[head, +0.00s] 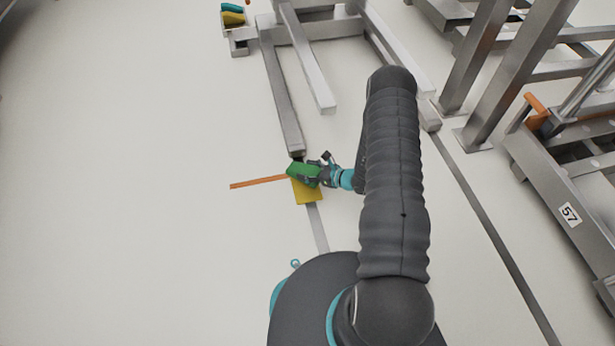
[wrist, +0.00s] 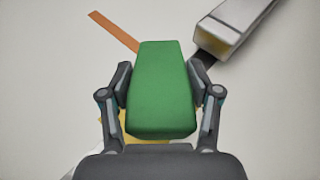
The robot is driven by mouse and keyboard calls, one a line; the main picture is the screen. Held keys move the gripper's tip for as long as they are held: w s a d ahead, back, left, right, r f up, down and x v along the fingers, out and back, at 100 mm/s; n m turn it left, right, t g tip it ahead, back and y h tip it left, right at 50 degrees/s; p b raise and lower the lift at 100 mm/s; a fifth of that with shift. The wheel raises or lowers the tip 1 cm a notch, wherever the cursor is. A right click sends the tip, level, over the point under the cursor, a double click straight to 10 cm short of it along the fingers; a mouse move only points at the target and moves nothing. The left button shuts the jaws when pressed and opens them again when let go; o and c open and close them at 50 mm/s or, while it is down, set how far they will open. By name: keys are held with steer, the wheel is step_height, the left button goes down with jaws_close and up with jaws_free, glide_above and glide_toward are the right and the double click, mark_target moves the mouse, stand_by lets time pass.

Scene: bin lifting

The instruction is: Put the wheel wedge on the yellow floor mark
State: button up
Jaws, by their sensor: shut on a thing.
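The green wheel wedge (head: 303,174) is between the fingers of my gripper (head: 318,174), which is shut on it. In the wrist view the wedge (wrist: 162,92) fills the middle, with the fingers of my gripper (wrist: 162,92) against its left and right sides. The yellow floor mark (head: 307,192) shows just below the wedge in the head view, and its far part is covered by the wedge. In the wrist view only a sliver of the mark (wrist: 134,139) shows. I cannot tell whether the wedge touches the floor.
An orange floor strip (head: 257,182) runs left from the mark. The end of a metal frame beam (head: 294,146) is close beyond the wedge. A holder (head: 238,46) with teal and yellow pieces is at the top. A metal rack (head: 565,175) stands right. The floor at left is clear.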

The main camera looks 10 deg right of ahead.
steer(key=shift+f+b, duration=0.3)
steer(key=shift+f, duration=1.45)
steer(key=shift+f, duration=0.1)
steer(key=shift+f, duration=0.1)
steer(key=o, duration=1.7)
